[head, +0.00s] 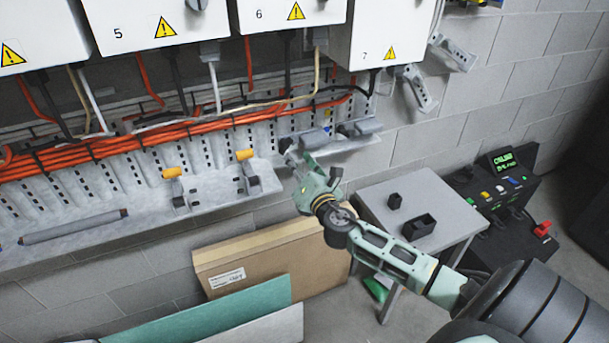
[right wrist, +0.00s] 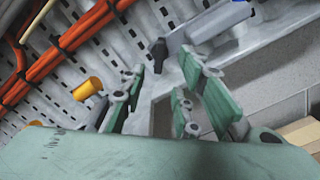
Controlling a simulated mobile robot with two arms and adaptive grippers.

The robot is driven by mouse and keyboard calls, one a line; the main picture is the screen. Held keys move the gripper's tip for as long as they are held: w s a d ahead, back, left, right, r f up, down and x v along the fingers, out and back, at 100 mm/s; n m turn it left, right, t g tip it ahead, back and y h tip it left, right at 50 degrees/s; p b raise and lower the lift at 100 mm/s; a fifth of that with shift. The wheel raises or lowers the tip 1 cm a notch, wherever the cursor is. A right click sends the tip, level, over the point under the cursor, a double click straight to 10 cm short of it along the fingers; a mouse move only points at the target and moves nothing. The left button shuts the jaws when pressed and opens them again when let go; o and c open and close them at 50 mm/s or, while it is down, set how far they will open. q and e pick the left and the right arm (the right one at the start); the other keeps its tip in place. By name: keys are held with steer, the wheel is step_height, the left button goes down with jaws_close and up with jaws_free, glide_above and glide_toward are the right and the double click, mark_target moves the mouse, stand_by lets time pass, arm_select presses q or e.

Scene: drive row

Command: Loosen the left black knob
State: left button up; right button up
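A small black knob (right wrist: 159,52) shows in the right wrist view, beside the end of a grey cylinder on the pale ledge. In the head view a small dark part, probably this knob (head: 285,144), is at my gripper's tip. My right gripper (head: 297,158) is at the ledge's right section. In the right wrist view its green fingers (right wrist: 164,76) are spread apart, with the knob ahead of the gap between them. I see no grip on it; whether a finger touches it I cannot tell. My left gripper is not in view.
Two yellow-orange knobs (head: 172,173) (head: 244,155) stand on the ledge to the left. Orange cables (head: 100,147) run above. A grey table (head: 447,197) with black boxes is right of my arm. A cardboard box (head: 270,258) leans below the ledge.

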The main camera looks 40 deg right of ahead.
steer(key=v, duration=0.6)
stand_by(0.4)
steer(key=s+f+m+g, duration=0.3)
steer(key=s+f, duration=0.1)
steer(key=f, duration=0.8)
steer(key=s+f+m+g+y, duration=0.1)
steer(key=s+f+m+g, duration=0.3)
steer(key=f, duration=0.7)
steer(key=s+f+m+g, duration=0.1)
steer(key=s+f+m, duration=0.3)
steer(key=f, duration=0.8)
steer(key=s+a+f+m+g+y, duration=0.1)
steer(key=s+a+f+m+g, duration=0.25)
steer(key=s+f, duration=0.55)
steer(key=s+a+f+m+g+y, duration=0.1)
steer(key=s+a+f+m+g, duration=0.2)
steer(key=s+f, duration=0.6)
steer(key=s+a+f+m, duration=0.1)
steer(key=s+a, duration=0.2)
steer(key=s, duration=0.3)
steer(key=s+a+f+m+g+y, duration=0.1)
steer(key=s+a+m, duration=0.1)
steer(key=s, duration=0.4)
steer(key=s+a+f+m+g, duration=0.1)
steer(key=s+a+f+m, duration=0.1)
steer(key=s+a, duration=0.3)
steer(key=shift+s, duration=0.95)
